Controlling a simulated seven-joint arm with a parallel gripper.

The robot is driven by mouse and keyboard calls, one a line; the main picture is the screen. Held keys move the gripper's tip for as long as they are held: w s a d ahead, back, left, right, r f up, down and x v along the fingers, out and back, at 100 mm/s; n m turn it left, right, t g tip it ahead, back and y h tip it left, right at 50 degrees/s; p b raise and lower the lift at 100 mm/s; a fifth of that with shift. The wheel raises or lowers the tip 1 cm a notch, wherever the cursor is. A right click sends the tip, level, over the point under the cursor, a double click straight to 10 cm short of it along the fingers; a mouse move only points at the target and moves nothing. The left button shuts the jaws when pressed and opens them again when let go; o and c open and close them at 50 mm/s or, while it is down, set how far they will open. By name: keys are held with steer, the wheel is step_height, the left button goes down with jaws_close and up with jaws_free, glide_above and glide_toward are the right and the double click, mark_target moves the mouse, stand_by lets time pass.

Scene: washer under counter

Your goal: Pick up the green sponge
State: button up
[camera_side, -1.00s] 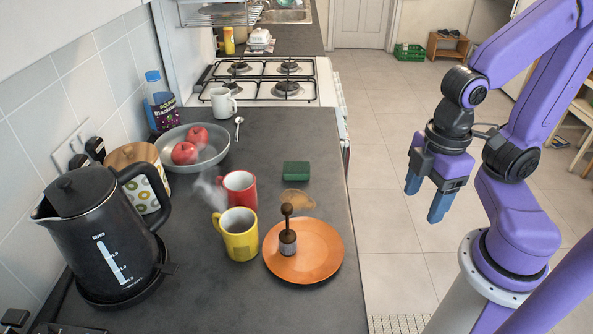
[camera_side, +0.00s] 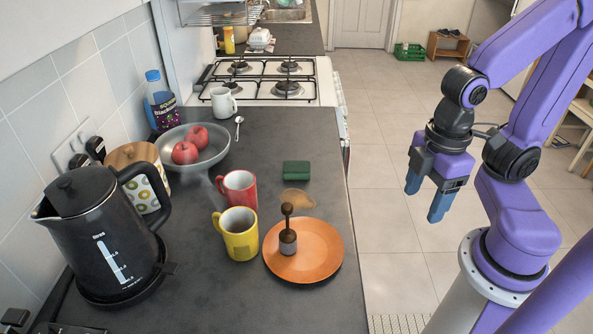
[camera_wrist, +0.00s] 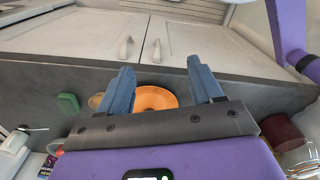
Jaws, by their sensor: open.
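The green sponge (camera_side: 296,171) lies on the dark counter (camera_side: 262,125) near its right edge, just behind a light brown spill. In the wrist view the sponge (camera_wrist: 67,103) is at the left, outside the fingers. My gripper (camera_side: 426,203) is open and empty, to the right of the counter and over the floor, clear of the sponge. Its blue fingers (camera_wrist: 163,90) show apart in the wrist view, with the orange plate (camera_wrist: 155,98) seen between them.
On the orange plate (camera_side: 323,252) stands a brown-handled tool (camera_side: 288,236). A red mug (camera_side: 240,190) and a yellow mug (camera_side: 239,237) stand left of the sponge. The counter right behind the sponge is clear.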

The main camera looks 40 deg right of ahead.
steer(key=shift+o, duration=1.2)
steer(key=w+a+r+m, duration=0.1)
steer(key=w+a+r, duration=0.15)
steer(key=w, duration=0.55)
steer(key=m, duration=0.2)
glide_above(297, 166)
steer(key=f, duration=1)
steer(key=shift+w, duration=0.4)
steer(key=shift+s+f, duration=0.15)
steer(key=shift+f, duration=1.2)
steer(key=shift+s+f, duration=0.15)
steer(key=shift+f, duration=1.15)
